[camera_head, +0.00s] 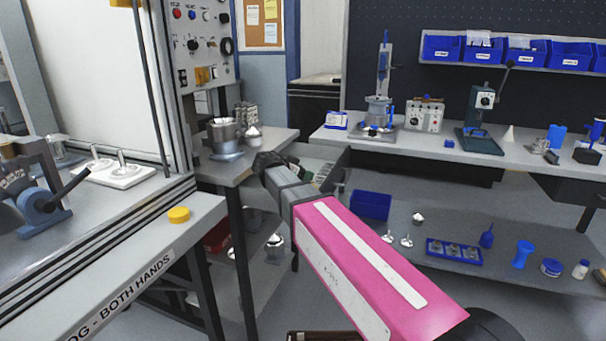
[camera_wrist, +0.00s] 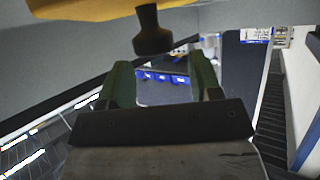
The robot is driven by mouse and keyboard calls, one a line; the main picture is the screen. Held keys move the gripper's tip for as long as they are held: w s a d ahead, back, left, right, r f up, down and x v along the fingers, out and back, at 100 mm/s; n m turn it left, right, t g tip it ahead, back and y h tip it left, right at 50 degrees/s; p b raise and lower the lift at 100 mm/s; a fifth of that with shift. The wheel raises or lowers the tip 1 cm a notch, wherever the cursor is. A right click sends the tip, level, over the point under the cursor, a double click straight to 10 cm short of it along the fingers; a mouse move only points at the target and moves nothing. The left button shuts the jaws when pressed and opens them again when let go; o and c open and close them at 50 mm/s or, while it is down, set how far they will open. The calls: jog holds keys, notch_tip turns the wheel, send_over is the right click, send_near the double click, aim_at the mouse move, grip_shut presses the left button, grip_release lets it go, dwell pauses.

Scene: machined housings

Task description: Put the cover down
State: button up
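My gripper (camera_head: 266,160) is at the near edge of the side table, right of a metal housing (camera_head: 226,138). In the wrist view its two green fingers (camera_wrist: 162,72) stand apart, with nothing seen held between them. Distant blue bins show through the gap. A black flared knob (camera_wrist: 152,32) and part of a yellow thing (camera_wrist: 90,8) are just above the fingertips there; I cannot tell what they belong to. A shiny dome-shaped part (camera_head: 253,132), possibly the cover, is at the side table's right end, close behind my gripper. I cannot tell whether they touch.
The press bench at left has a white plate (camera_head: 118,173) with metal parts and a yellow cap (camera_head: 179,215) near its edge. A back bench (camera_head: 440,148) carries fixtures. A lower shelf (camera_head: 480,255) holds a blue tray (camera_head: 454,251) and small parts. The side table's front is bare.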

jog(key=shift+s+f, duration=0.1)
jog(key=shift+f, duration=0.5)
jog(key=shift+r, duration=0.4)
jog(key=v, duration=0.7)
jog(key=shift+a+r, duration=0.2)
jog(key=shift+r, duration=0.2)
